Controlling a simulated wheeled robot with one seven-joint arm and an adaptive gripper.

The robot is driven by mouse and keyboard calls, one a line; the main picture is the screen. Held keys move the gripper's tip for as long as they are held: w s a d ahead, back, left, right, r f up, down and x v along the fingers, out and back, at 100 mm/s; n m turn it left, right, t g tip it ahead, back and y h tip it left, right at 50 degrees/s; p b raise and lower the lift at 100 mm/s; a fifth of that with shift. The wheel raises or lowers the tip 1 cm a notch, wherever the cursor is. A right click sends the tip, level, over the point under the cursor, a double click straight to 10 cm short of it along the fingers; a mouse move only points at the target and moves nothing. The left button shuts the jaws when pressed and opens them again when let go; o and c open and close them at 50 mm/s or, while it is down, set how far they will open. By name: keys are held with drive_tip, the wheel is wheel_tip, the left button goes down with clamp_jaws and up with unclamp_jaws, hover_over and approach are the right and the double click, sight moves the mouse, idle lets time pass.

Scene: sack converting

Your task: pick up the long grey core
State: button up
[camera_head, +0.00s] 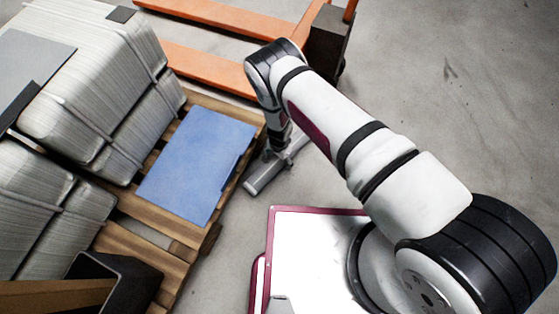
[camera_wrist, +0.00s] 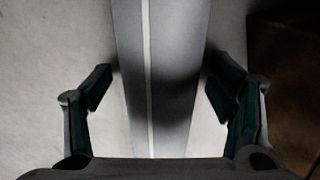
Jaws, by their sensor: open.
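The long grey core (camera_head: 262,178) lies on the floor just right of the wooden pallet, pointing from lower left to upper right. My gripper (camera_head: 279,148) is above its middle and hides part of it. In the wrist view the core (camera_wrist: 170,40) runs from the top edge down between the fingers, with a pale line along it. My gripper (camera_wrist: 158,82) is open there, with one finger on each side of the core. I cannot tell whether the fingers touch it. The core's near part is hidden behind the gripper's body.
The wooden pallet (camera_head: 176,247) carries strapped stacks of grey sacks (camera_head: 95,85) and a blue sheet (camera_head: 198,163). An orange pallet truck (camera_head: 205,68) stands behind. A white, maroon-edged surface (camera_head: 305,255) is in front of the core. The floor at the right is clear.

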clamp_jaws()
idle(0.3)
drive_tip(key=shift+r, duration=0.2)
